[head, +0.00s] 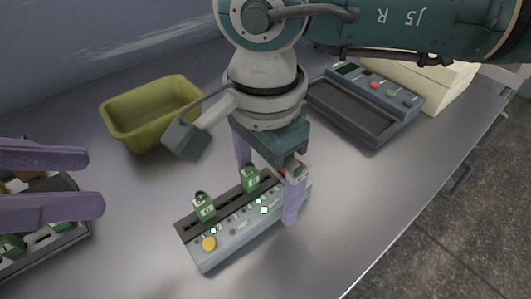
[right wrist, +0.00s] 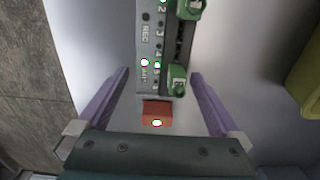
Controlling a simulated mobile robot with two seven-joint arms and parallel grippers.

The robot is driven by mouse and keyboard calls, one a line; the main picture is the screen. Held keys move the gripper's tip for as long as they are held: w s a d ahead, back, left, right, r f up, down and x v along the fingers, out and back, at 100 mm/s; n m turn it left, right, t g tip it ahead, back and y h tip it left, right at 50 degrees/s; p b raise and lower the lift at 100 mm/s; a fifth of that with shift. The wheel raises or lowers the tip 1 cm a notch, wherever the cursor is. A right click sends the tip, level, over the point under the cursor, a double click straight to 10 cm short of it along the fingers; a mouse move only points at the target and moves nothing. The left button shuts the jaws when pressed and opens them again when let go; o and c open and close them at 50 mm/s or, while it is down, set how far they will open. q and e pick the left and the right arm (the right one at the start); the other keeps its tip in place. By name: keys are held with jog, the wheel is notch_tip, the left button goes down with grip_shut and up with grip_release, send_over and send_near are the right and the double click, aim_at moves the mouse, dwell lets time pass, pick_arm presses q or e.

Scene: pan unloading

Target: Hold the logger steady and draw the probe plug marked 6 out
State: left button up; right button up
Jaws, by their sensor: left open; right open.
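The logger (head: 228,248) is a grey box with a dark slotted strip, lying on the metal table. Two green plugs stand in it, one further left (head: 204,207) and one further right (head: 250,181); their marks are too small to read. My left gripper (head: 95,182) is open and empty at the left edge, away from this logger.
A second device with green plugs (head: 12,246) lies under my left gripper, partly hidden. A yellow-green bin (head: 150,118) stands behind. A dark tray with coloured buttons (head: 365,105) is at back right. A red block (right wrist: 157,111) shows by the logger's near end.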

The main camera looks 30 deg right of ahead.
jog(key=shift+f, duration=0.85)
jog(key=shift+c, duration=0.4)
grip_shut()
